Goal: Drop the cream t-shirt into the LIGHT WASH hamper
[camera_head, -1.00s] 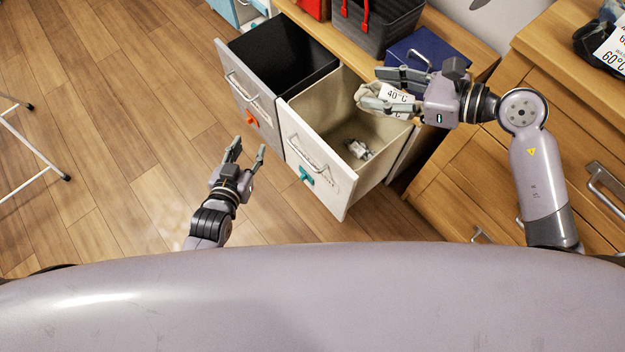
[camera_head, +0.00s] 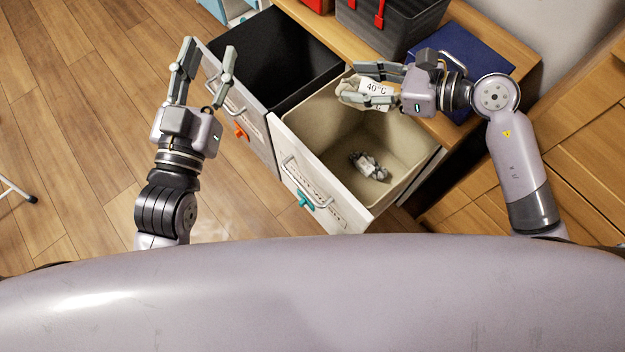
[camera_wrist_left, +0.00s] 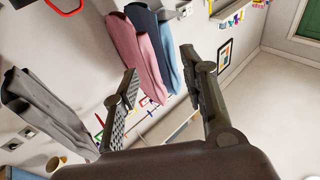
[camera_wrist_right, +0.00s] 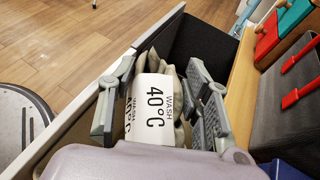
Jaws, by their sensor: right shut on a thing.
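My right gripper (camera_head: 356,83) is shut on the cream t-shirt (camera_head: 349,90), which hangs bunched between the fingers with a white "WASH 40°C" tag (camera_head: 376,88). The shirt and tag also fill the gripper in the right wrist view (camera_wrist_right: 153,100). They appear above the far part of the cream-lined hamper (camera_head: 315,190), a pulled-out bin with a white front and a teal marker. The writing on its front is too small to read. A crumpled greyish-white piece (camera_head: 370,166) lies inside it. My left gripper (camera_head: 209,48) is open and empty, left of the bins.
A black-lined bin (camera_head: 262,62) with an orange marker (camera_head: 240,131) stands open beside the cream one. On the wooden top are a dark box with red straps (camera_head: 385,28) and a blue item (camera_head: 475,55). Wooden drawers stand at right.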

